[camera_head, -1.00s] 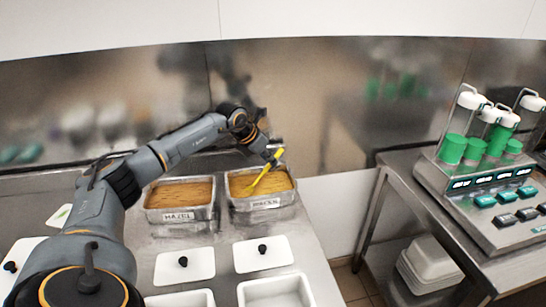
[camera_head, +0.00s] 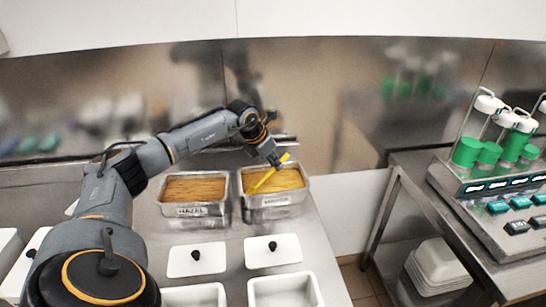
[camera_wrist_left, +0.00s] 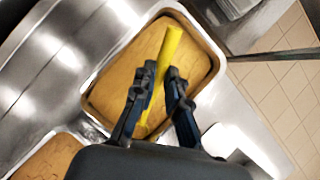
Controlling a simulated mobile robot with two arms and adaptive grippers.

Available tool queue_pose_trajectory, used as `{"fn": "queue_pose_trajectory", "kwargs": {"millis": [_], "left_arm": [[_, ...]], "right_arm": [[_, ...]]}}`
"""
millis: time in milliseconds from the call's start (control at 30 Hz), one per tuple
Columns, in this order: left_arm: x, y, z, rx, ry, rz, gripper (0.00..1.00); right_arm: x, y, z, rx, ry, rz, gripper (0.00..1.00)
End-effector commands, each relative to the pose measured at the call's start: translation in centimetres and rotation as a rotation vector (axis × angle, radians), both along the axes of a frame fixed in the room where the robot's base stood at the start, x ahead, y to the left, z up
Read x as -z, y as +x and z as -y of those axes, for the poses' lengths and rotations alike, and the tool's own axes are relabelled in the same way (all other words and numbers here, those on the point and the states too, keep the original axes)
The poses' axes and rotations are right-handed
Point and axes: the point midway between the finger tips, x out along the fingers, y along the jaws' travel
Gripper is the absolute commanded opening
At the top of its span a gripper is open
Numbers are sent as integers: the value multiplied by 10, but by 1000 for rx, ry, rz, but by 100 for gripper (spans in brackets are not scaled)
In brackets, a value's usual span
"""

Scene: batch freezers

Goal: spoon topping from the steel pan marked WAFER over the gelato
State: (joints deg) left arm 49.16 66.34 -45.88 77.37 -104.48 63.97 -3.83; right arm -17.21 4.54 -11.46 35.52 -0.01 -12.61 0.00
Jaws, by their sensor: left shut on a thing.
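My left gripper (camera_head: 277,163) is shut on a yellow spoon (camera_head: 264,181) above the right-hand steel pan (camera_head: 277,213). The spoon slants down to the left, its lower end over the golden-brown contents; whether it touches them I cannot tell. The pan's label is too blurred to read surely. The left-hand steel pan (camera_head: 195,209) reads HAZEL and holds similar brown contents. In the left wrist view the spoon (camera_wrist_left: 166,55) stands between my fingers (camera_wrist_left: 160,95), over the pan of brown filling (camera_wrist_left: 115,80). My right gripper is not in view.
Two white lids with black knobs (camera_head: 197,260) (camera_head: 290,254) lie in front of the pans. White tubs (camera_head: 285,291) stand at the near edge. A right-hand counter holds a dispenser with green containers (camera_head: 490,155), with a gap between the counters.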

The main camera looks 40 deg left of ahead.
Motion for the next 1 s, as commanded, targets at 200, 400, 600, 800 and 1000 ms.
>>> {"fn": "queue_pose_trajectory", "kwargs": {"millis": [200,400,600,800,1000], "left_arm": [[-18,6,1,0,-1,3,0],[-32,10,2,0,-2,3,0],[-45,15,2,-1,-1,4,0],[-53,21,3,-1,0,-20,0],[-54,27,4,-2,9,-75,0]], "right_arm": [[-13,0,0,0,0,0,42],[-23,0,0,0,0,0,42],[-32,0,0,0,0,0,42],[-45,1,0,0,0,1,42],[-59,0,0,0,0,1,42]]}}
